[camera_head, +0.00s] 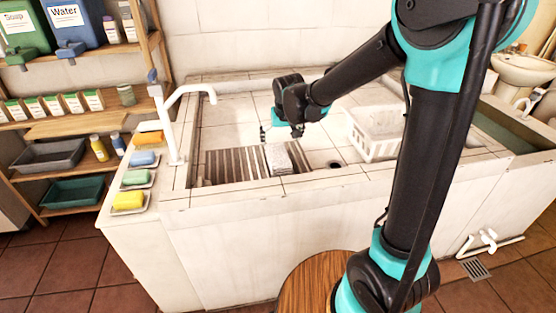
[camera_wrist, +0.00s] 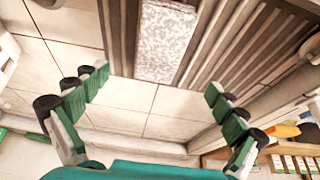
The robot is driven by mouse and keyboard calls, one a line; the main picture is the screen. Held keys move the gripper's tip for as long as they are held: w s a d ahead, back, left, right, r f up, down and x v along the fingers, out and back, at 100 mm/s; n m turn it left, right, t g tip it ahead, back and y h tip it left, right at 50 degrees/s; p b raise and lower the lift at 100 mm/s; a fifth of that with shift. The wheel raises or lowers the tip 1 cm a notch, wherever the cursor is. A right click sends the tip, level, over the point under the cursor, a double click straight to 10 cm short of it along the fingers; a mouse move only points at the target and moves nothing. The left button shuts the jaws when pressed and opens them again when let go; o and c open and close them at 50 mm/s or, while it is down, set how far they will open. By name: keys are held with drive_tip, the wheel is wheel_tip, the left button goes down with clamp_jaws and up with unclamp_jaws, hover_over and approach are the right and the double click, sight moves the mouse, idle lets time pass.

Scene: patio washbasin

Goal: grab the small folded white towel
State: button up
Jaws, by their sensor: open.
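The small folded white towel (camera_head: 278,158) lies on a striped, ribbed rack (camera_head: 232,166) in the tiled basin, near its front edge. In the wrist view the towel (camera_wrist: 166,42) is a speckled pale block at the top centre, on the grey slats (camera_wrist: 235,45). My gripper (camera_head: 282,134) is above the basin, just behind the towel in the head view. In the wrist view its two green fingers (camera_wrist: 158,80) are spread wide, with nothing between them, and the towel shows beyond their tips. The gap between fingers and towel is hard to judge.
A white crate (camera_head: 375,134) stands in the basin right of the towel. A white tap (camera_head: 172,120) rises at the left rim. Coloured sponges or soaps (camera_head: 135,178) sit on dishes on the left ledge. A wooden shelf (camera_head: 60,127) stands further left.

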sight(278, 155)
drive_tip(key=x, duration=0.7)
drive_tip(key=shift+f, duration=0.2)
drive_tip(key=shift+w+x, duration=0.15)
drive_tip(key=shift+x, duration=1.2)
drive_tip(key=shift+w+x, duration=0.15)
drive_tip(key=shift+x, duration=1.15)
drive_tip(key=shift+a+r, duration=0.1)
drive_tip(key=c, duration=1.4)
